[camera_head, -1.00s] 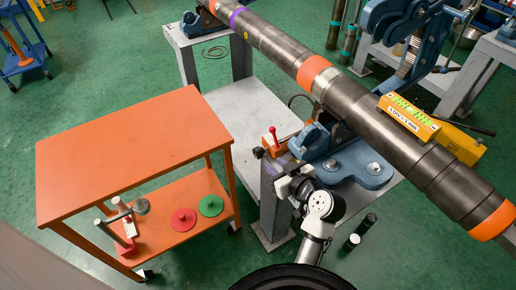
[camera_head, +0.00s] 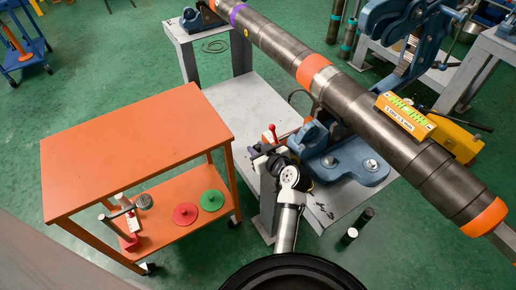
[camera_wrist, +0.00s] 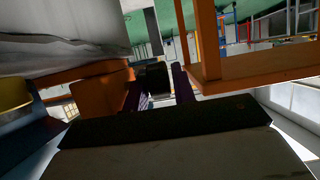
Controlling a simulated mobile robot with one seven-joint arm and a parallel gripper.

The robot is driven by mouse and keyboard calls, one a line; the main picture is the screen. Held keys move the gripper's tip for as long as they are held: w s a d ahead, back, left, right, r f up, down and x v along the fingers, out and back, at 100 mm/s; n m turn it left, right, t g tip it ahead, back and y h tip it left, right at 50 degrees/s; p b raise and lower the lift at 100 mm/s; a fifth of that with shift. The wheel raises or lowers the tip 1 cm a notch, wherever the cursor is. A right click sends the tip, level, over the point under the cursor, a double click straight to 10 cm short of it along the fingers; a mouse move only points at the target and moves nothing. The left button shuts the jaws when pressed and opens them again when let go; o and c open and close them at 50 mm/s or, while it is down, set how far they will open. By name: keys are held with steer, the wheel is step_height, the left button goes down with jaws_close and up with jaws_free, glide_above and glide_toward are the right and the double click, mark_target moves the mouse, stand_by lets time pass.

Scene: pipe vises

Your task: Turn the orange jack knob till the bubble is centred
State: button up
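A grey pipe (camera_head: 380,122) with orange bands lies across blue vises. A yellow level (camera_head: 404,118) with a green vial sits on the pipe; its bubble is too small to place. The orange jack (camera_head: 290,128) is by the near blue vise (camera_head: 335,160), partly hidden by my arm. In the wrist view its orange body (camera_wrist: 92,88) is left of the dark knob (camera_wrist: 157,76). My gripper (camera_wrist: 159,92) has its purple fingers on either side of the knob; it also shows in the head view (camera_head: 266,158). I cannot tell whether both fingers touch the knob.
An orange cart (camera_head: 135,145) stands at left, with a red disc (camera_head: 185,213) and a green disc (camera_head: 211,200) on its lower shelf. A red-topped lever (camera_head: 272,132) rises close to my gripper.

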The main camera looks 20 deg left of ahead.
jaws_close()
steer(key=b, duration=0.2)
steer(key=shift+f+b, duration=0.4)
steer(key=t+y+b, duration=0.1)
steer(key=b, duration=0.4)
steer(key=shift+y+b, duration=0.4)
steer(key=shift+b, duration=0.2)
steer(key=shift+r+t+b, duration=0.1)
steer(key=shift+t+b, duration=0.2)
steer(key=shift+b, duration=0.15)
steer(key=shift+r+b, duration=0.25)
steer(key=shift+b, duration=0.05)
steer(key=shift+o, duration=0.6)
jaws_free()
